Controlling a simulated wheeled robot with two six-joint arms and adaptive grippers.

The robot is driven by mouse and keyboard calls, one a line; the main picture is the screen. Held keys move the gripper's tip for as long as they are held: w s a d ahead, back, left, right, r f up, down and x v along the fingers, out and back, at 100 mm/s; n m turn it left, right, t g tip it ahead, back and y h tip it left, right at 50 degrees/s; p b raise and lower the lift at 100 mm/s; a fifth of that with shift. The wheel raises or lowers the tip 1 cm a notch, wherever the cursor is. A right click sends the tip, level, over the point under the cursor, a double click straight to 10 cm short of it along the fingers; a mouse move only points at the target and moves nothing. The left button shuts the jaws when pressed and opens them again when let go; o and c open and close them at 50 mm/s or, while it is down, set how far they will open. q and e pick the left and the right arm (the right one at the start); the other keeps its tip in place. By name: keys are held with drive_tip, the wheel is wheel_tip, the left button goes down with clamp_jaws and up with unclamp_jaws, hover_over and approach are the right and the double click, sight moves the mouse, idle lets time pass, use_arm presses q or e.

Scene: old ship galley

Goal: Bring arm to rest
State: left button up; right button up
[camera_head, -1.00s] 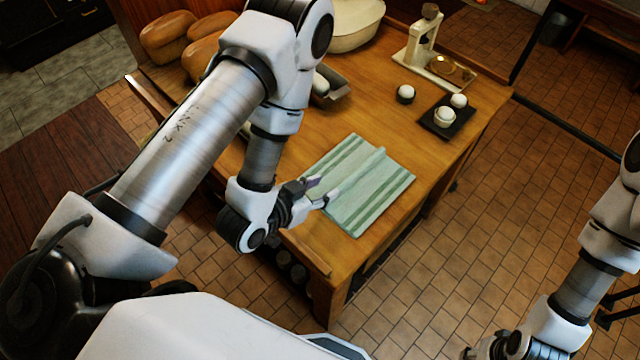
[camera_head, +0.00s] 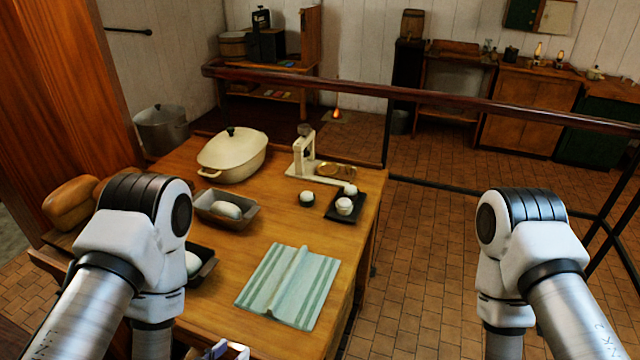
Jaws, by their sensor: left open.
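My left arm (camera_head: 130,235) comes in from the left, its elbow raised over the table's near left part. Only the tips of my left gripper (camera_head: 226,350) show at the bottom edge, near the table's front edge. It is open, and no held object shows. My right arm (camera_head: 530,240) is bent over the tiled floor, right of the table. Its gripper is below the frame. A green-striped cloth (camera_head: 290,287) lies on the wooden table (camera_head: 240,262), with a raised fold along its middle.
Two dark loaf tins hold pale dough; the farther tin (camera_head: 225,225) is fully visible, the nearer partly hidden. A cream lidded pot (camera_head: 232,155), a scale (camera_head: 318,167) and a black tray (camera_head: 345,208) stand farther back. Bread loaves (camera_head: 72,203) are at left. A rail (camera_head: 440,100) crosses behind.

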use_arm(q)
drive_tip(key=s+a+f+n+g+y+b, duration=0.1)
drive_tip(key=s+a+f+g+b, duration=0.15)
drive_tip(key=f, duration=0.35)
drive_tip(key=s+a+f+n+g+y+b, duration=0.1)
drive_tip(key=a+f+b, duration=0.15)
drive_tip(key=f, duration=0.45)
drive_tip(key=s+a+f+n+g+y, duration=0.1)
drive_tip(key=s+f+g, duration=0.2)
drive_tip(key=s, duration=0.3)
drive_tip(key=s+a+f+n+g+y+b, duration=0.1)
drive_tip(key=s+f+g, duration=0.2)
drive_tip(key=s, duration=0.3)
drive_tip(key=shift+a+f+g, duration=0.25)
drive_tip(key=shift+a+g, duration=0.15)
drive_tip(key=shift+g, duration=0.15)
drive_tip(key=shift+w, duration=0.1)
